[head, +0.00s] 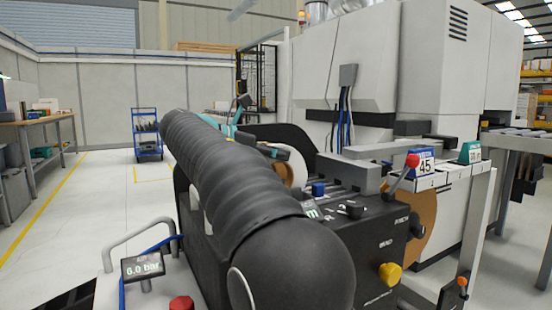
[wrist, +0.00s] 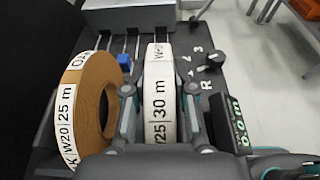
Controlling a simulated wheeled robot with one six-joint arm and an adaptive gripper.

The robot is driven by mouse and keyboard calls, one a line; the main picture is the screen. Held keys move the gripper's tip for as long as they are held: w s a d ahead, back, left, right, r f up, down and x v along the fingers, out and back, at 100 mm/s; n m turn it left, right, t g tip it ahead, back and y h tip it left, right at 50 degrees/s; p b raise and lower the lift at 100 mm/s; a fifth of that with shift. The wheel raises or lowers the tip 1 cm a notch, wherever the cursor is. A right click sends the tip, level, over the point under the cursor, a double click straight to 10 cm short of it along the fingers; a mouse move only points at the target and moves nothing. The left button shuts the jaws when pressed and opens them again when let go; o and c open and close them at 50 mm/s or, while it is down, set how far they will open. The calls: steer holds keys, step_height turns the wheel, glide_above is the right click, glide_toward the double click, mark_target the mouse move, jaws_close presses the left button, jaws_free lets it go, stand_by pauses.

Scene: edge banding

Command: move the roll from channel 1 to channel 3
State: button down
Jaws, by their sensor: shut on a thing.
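My gripper (wrist: 159,92) is shut on a white-edged roll (wrist: 160,112) marked W25 and 30 m, with one finger on each side. In the head view a pale roll (head: 294,168) shows partly behind my black arm; my fingers are hidden there. A brown roll (wrist: 86,100) marked W20 and 25 m stands to the left of my gripper, close to the left finger. I cannot tell whether the held roll touches the dark machine top or which channel it is over.
Several slots run toward a grey block (wrist: 125,18). A blue block (wrist: 124,62) sits near the slots. A black knob (wrist: 210,60) and a display (wrist: 238,120) are on the right. Open floor lies left.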

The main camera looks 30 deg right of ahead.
steer(key=shift+f, duration=0.15)
steer(key=c, duration=1)
jaws_free()
steer(key=shift+f, duration=0.15)
steer(key=shift+o, duration=0.2)
steer(key=shift+r, duration=0.25)
steer(key=shift+a+r, duration=0.25)
steer(key=shift+a, duration=0.05)
steer(key=p+v, duration=0.3)
steer(key=v, duration=0.8)
steer(key=shift+a, duration=0.2)
